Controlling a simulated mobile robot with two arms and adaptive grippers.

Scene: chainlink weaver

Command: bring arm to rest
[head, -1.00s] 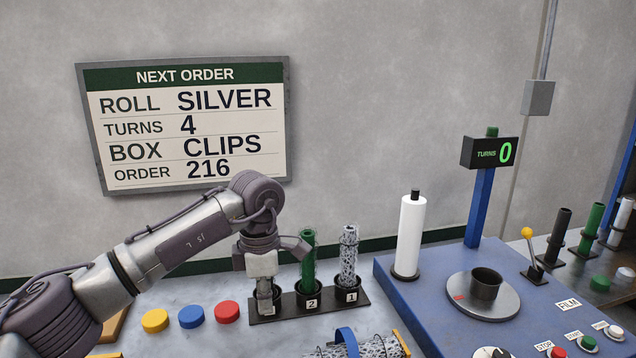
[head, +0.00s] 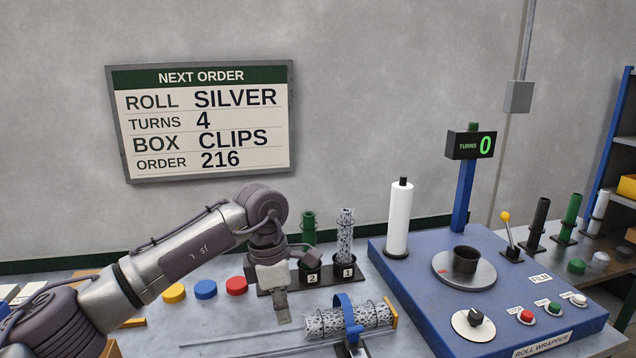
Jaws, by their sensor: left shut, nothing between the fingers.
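My left arm comes in from the left, and my left gripper (head: 283,316) points down over the bench in front of the small rack (head: 327,280). Its fingers are together with nothing between them. The gripper is to the left of a silver mesh roll (head: 362,317) that lies on its side in a blue holder (head: 346,313). A green roll (head: 309,228) stands in the rack slot marked 2, and a silver roll (head: 345,240) stands in the slot marked 1. My wrist hides the rack's left end. My right gripper is not in view.
Yellow (head: 174,293), blue (head: 206,289) and red (head: 236,285) caps lie left of the gripper. The blue wrapper machine (head: 420,290) with a white film roll (head: 398,220) and a counter at 0 (head: 484,146) stands right. An order board (head: 203,120) hangs behind.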

